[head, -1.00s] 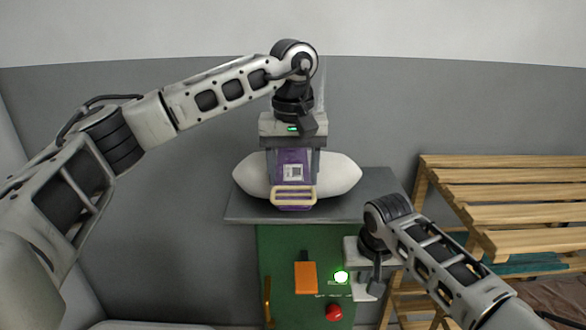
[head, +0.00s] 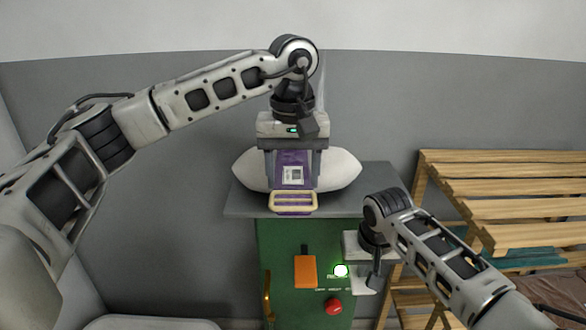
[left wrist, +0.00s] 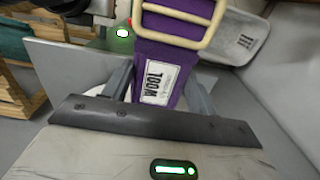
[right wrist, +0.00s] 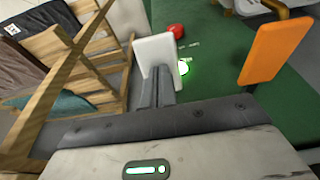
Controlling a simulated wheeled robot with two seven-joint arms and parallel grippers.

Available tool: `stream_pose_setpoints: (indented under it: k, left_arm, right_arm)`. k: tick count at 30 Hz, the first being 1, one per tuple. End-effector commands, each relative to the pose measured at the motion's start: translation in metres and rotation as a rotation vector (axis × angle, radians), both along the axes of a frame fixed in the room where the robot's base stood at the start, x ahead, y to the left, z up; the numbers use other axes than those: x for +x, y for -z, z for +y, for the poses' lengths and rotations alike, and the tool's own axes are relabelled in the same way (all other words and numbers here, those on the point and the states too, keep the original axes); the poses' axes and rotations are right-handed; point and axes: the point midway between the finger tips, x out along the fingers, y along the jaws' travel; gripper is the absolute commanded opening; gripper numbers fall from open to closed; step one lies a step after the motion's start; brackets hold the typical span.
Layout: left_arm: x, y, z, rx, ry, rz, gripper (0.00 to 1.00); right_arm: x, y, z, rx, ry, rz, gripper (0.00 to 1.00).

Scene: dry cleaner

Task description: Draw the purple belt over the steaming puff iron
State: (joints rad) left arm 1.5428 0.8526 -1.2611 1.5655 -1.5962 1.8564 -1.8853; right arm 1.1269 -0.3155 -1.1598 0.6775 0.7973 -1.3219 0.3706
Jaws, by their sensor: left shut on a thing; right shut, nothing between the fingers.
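The purple belt (head: 293,157), with a white label and a cream buckle (head: 294,202), hangs from my left gripper (head: 292,163) in front of the white puff iron (head: 340,170). The gripper is shut on the belt, with a finger at each side. The belt and buckle also show in the left wrist view (left wrist: 180,50), the label reading WOOL. The belt hides the middle of the puff; I cannot tell whether they touch. My right gripper (right wrist: 160,88) is shut and empty, its fingertips at or very near a white plate (right wrist: 157,58) by the cabinet; contact is unclear.
The puff stands on a grey top (head: 240,208) over a green cabinet (head: 280,240). The cabinet bears an orange panel (head: 305,271), a lit green lamp (head: 341,271), a red button (head: 333,306) and a brass handle (head: 267,295). A slatted wooden rack (head: 500,185) stands right. Faint steam rises behind.

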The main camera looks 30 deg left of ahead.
Motion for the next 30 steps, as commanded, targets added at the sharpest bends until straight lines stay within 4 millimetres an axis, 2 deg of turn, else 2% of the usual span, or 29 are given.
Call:
stream_pose_setpoints:
  k: [7,30]
  left_arm:
    - [0.000,0.002,0.000,-0.001,0.001,0.009,0.33]
    - [0.027,0.001,0.017,0.000,-0.001,0.004,0.33]
  right_arm:
    - [0.000,0.002,-0.001,-0.003,0.002,0.003,0.00]
    - [0.000,0.002,-0.001,-0.003,0.002,0.003,0.00]
